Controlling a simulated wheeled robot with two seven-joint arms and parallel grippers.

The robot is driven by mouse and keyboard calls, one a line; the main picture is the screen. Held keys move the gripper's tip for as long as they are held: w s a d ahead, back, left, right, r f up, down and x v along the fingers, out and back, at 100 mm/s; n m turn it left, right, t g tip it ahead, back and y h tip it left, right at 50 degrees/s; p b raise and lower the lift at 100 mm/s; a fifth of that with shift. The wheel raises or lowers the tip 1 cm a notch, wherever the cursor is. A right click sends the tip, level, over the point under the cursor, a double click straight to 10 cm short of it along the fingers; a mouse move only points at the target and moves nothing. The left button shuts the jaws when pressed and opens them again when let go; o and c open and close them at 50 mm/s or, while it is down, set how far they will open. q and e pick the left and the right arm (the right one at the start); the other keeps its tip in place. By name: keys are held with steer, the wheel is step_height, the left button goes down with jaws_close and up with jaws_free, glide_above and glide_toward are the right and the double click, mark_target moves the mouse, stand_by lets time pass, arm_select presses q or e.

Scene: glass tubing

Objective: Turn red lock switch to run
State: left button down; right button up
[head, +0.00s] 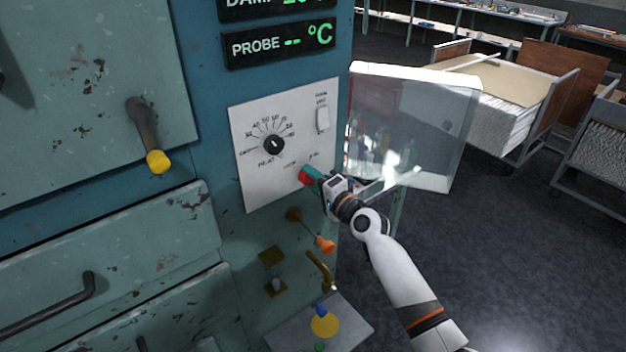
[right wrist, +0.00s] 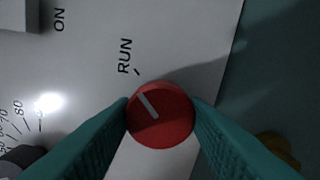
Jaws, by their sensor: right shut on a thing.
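The red lock switch (head: 305,176) is a round knob low on the white control panel (head: 262,188). In the right wrist view the red knob (right wrist: 160,116) has a pale pointer line slanting toward upper left. The word RUN (right wrist: 125,56) and a small tick are printed beyond the knob; the line does not point squarely at the tick. My right gripper (head: 312,180) has its teal fingers shut on the knob, one on each side, as the right wrist view (right wrist: 161,118) shows. My left gripper is not in view.
A clear hinged cover (head: 415,125) stands open right of the panel, close to my right arm. A black dial (head: 274,145) and white rocker switch (head: 322,118) share the panel. An orange-tipped lever (head: 325,245) and a brass handle (head: 320,270) sit below.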

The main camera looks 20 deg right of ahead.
steer(key=o, duration=1)
steer(key=shift+b+v, duration=0.7)
steer(key=shift+v, duration=5.3)
